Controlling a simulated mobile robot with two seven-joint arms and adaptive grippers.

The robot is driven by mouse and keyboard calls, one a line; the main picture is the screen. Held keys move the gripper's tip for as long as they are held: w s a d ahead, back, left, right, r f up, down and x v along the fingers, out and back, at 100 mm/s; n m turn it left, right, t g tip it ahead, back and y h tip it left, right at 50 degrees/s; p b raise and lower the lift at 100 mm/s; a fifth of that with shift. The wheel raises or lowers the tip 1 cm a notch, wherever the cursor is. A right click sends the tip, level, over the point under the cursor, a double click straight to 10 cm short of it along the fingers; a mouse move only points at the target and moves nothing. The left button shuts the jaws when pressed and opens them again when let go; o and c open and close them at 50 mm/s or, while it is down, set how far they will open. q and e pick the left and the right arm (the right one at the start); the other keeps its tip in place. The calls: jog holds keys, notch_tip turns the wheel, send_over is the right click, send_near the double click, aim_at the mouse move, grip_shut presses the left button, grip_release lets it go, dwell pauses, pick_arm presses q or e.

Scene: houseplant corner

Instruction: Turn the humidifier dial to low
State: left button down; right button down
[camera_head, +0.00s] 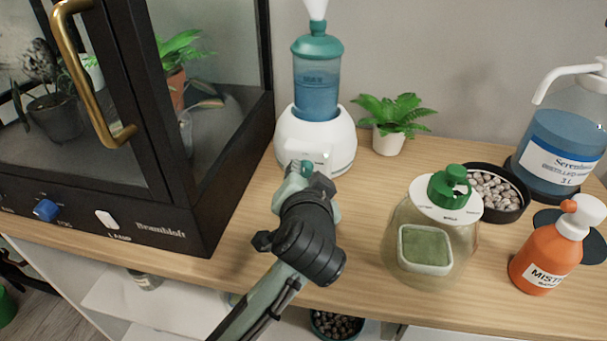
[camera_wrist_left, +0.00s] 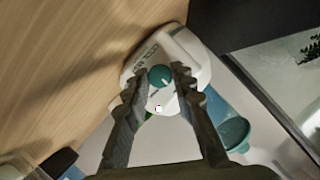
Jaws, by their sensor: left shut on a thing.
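The humidifier (camera_head: 332,140) stands on the wooden shelf, with a white round base and a blue water tank under a teal cap. Its small teal dial (camera_head: 306,167) is on the front of the base. My left gripper (camera_head: 307,178) reaches it from the front and is shut on the dial. In the left wrist view the dial (camera_wrist_left: 159,77) lies between the two fingertips (camera_wrist_left: 156,75), on the white humidifier panel (camera_wrist_left: 178,47). The lettering beside the dial is too small to read, so its setting cannot be told. My right gripper is not in view.
A dark glass cabinet (camera_head: 205,215) stands close on the left. A small potted plant (camera_head: 388,142) is behind to the right. A glass jar with a green knob (camera_head: 440,262), an orange mister bottle (camera_head: 546,255) and a large blue-filled bottle (camera_head: 560,150) stand at right.

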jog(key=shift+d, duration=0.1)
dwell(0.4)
pick_arm(q)
jog(key=c, duration=1.3)
grip_release()
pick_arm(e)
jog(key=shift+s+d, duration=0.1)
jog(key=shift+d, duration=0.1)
pick_arm(q)
jog(key=shift+s, duration=0.1)
jog(key=v, duration=1.2)
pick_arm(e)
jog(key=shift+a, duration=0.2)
pick_arm(q)
jog(key=shift+d, duration=0.1)
